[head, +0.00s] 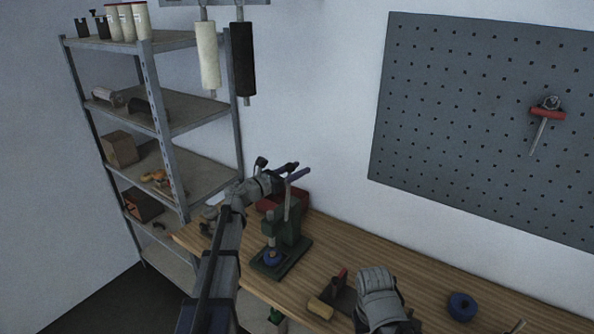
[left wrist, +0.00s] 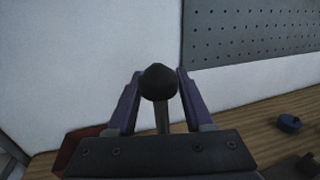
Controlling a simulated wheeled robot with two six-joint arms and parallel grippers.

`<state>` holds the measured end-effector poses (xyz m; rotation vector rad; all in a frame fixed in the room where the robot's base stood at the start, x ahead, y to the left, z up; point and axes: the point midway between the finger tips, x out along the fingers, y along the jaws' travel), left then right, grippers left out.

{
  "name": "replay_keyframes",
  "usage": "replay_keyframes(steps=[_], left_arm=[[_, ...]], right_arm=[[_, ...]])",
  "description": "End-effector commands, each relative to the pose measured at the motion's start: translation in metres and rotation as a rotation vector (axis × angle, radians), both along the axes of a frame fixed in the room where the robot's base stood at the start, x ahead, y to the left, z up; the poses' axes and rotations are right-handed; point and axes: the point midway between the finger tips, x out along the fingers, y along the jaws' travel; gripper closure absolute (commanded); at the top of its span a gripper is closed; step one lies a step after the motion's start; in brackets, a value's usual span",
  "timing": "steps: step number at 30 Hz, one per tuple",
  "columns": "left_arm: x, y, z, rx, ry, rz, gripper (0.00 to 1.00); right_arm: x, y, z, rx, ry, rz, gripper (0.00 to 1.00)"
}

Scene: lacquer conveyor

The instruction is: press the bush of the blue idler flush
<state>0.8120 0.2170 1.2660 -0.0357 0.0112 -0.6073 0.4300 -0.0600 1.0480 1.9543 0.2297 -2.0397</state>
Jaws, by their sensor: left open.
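The green press (head: 291,240) stands on the wooden bench. A blue roller (head: 273,258), apparently the blue idler, sits on its base under the ram; its bush is too small to make out. The press lever rises to my left gripper (head: 302,169). In the left wrist view, the lever's black knob (left wrist: 160,83) appears between the two purple fingers of my left gripper (left wrist: 159,73), which are open with gaps on both sides. I cannot tell how deep the knob sits between them.
A red bin (head: 270,203) stands behind the press. A metal shelf (head: 150,85) stands left; a pegboard (head: 470,120) hangs behind.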

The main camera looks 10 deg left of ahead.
Motion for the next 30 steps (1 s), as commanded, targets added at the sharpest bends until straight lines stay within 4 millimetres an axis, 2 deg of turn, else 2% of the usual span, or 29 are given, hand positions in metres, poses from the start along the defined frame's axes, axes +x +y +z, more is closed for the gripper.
replay_keyframes(steps=[3,16,30], left_arm=[[-0.0003,0.0,0.0,0.0,0.0,0.0,0.51],[-0.0003,0.0001,0.0001,0.0,0.0,0.0,0.99],[0.0004,0.0006,0.0013,-0.005,-0.002,0.001,1.0]], right_arm=[[0.0,0.0,0.0,0.0,0.0,0.0,0.5],[0.0,0.0,0.0,0.0,0.0,0.0,0.5],[0.0,0.0,0.0005,0.0,0.0,0.0,0.5]])
